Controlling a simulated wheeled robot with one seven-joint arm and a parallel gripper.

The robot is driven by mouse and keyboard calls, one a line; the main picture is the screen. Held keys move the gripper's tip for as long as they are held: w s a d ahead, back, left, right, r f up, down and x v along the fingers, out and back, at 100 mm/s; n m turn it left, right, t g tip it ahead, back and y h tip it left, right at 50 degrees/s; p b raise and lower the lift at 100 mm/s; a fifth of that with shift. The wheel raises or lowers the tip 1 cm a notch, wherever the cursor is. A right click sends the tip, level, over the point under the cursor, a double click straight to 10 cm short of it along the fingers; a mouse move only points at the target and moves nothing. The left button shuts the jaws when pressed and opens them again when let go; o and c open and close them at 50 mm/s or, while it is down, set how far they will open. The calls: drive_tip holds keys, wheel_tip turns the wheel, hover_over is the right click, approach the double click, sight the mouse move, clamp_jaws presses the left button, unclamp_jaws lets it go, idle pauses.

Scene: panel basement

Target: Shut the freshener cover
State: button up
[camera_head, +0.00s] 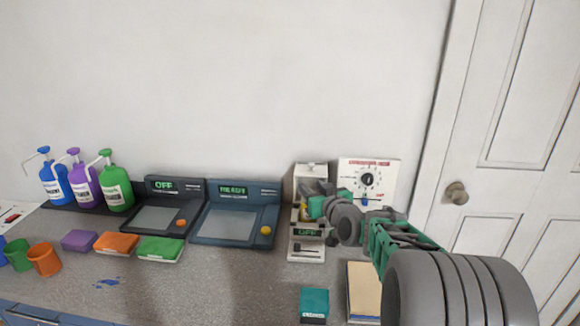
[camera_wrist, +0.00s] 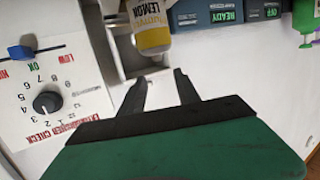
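The freshener is a narrow white unit (camera_head: 306,250) at the back of the counter, with a small display reading OFF. A pale upright part, which looks like its raised cover (camera_head: 311,170), stands at its top. A yellow and white canister labelled LEMON (camera_wrist: 152,30) shows in the wrist view, exposed in the unit. My gripper (camera_wrist: 158,76) is open, its two dark fingers apart and nothing between them, pointing towards the unit just short of the canister. In the head view my wrist hides part of the unit.
A white dial panel (camera_head: 378,176) stands just right of the unit; it fills the left of the wrist view. Two dark consoles (camera_head: 237,218) lie to its left. A teal box (camera_head: 314,304) and a tan board (camera_head: 362,285) lie in front. Pump bottles (camera_head: 85,185) stand far left.

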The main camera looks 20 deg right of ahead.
sight(311, 164)
drive_tip(key=w+d, duration=0.1)
drive_tip(key=w, duration=0.2)
drive_tip(key=w+d+r+t+p, duration=0.1)
drive_tip(key=w, duration=0.2)
drive_tip(key=w+d+r+t, duration=0.1)
drive_tip(key=w, duration=0.3)
drive_tip(key=shift+w, duration=0.1)
drive_tip(key=shift+c, duration=0.6)
clamp_jaws()
drive_tip(key=shift+a+r, duration=0.1)
idle(0.4)
